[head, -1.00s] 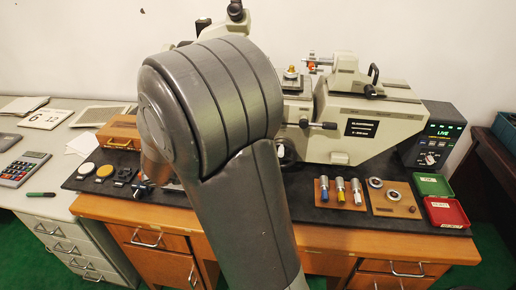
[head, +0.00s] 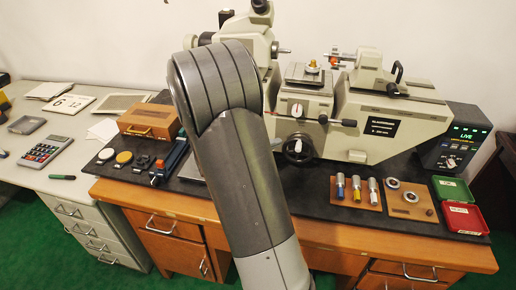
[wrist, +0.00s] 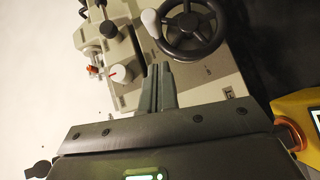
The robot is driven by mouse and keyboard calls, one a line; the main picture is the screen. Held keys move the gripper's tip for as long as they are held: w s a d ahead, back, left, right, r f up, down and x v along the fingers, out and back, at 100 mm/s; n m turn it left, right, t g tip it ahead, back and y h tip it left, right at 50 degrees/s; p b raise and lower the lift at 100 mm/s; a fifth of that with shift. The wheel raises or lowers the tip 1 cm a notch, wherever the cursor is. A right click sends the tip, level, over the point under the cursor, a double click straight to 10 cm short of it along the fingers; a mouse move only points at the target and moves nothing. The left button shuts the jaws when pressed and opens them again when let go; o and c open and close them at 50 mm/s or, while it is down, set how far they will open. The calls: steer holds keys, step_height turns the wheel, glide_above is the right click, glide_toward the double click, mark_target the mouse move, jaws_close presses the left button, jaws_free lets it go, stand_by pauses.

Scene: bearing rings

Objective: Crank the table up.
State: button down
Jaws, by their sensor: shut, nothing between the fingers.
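The grey-beige measuring machine (head: 385,125) stands on the black mat, with its small table (head: 312,77) on top of the front column. Below the table is a black handwheel (head: 291,157) with a pale crank handle. In the wrist view the handwheel (wrist: 190,56) is at the top, its pale handle (wrist: 150,22) on its left side. My gripper (wrist: 163,70) is shut and empty, its fingertips just below the wheel and handle in the picture. Whether they touch it I cannot tell. In the head view my arm hides the gripper.
A white-faced knob (wrist: 119,73) sits left of my fingers. A yellow-edged object (wrist: 297,103) is at the wrist view's right. On the mat are a ring board (head: 410,205), a plug board (head: 356,195), red (head: 461,219) and green boxes, and a readout (head: 455,140).

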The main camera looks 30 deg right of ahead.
mark_target(285, 148)
steer(key=shift+s+d+f, duration=0.2)
steer(key=shift+s+d, duration=0.45)
steer(key=shift+s, duration=0.1)
steer(key=shift+s+d+f, duration=0.15)
steer(key=shift+s+d, duration=0.5)
steer(key=shift+s, duration=0.05)
